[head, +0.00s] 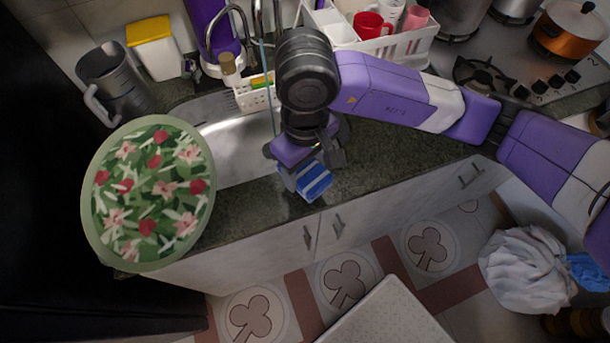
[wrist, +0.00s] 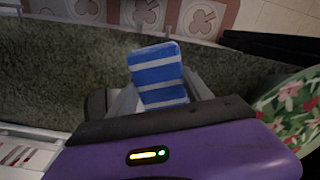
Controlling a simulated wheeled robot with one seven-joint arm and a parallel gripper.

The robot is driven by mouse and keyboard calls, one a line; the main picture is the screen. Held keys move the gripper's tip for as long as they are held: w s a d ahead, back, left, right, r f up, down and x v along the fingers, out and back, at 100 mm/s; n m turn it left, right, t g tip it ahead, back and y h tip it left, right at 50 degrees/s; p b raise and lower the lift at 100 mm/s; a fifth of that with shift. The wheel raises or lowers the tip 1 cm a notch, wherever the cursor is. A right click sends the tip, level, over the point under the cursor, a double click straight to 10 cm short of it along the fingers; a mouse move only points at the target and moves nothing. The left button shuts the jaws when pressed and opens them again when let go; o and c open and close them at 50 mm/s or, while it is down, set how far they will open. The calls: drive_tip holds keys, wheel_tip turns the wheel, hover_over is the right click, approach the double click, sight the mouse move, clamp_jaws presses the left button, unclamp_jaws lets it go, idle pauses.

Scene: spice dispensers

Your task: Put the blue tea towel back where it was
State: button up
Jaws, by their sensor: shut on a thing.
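The blue tea towel (head: 310,181) has white stripes and looks folded into a small block. My gripper (head: 306,172) is shut on it at the front edge of the counter, just in front of the sink. In the wrist view the towel (wrist: 158,75) sticks out beyond the fingers, with the dark counter behind it. The part of the towel between the fingers is hidden. I cannot tell whether the towel touches the counter.
The sink (head: 238,150) lies behind and left of my gripper. A floral tray (head: 150,195) stands at the left, beside a grey jug (head: 112,82). A white dish rack (head: 395,45) with a red mug is at the back. The counter (head: 395,150) right of my gripper is clear.

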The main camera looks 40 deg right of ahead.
sight(305, 169)
wheel_tip(305, 169, down, 5)
drive_tip(key=shift+p, duration=0.3)
drive_tip(key=shift+f+b, duration=0.2)
drive_tip(key=shift+b, duration=0.1)
drive_tip(key=o, duration=1.5)
drive_tip(key=shift+c, duration=0.2)
drive_tip(key=shift+r, duration=0.1)
drive_tip(key=shift+r+p, duration=0.15)
drive_tip(key=shift+p, duration=0.2)
wheel_tip(305, 169, up, 12)
drive_tip(key=b, duration=0.2)
drive_tip(key=shift+b, duration=0.35)
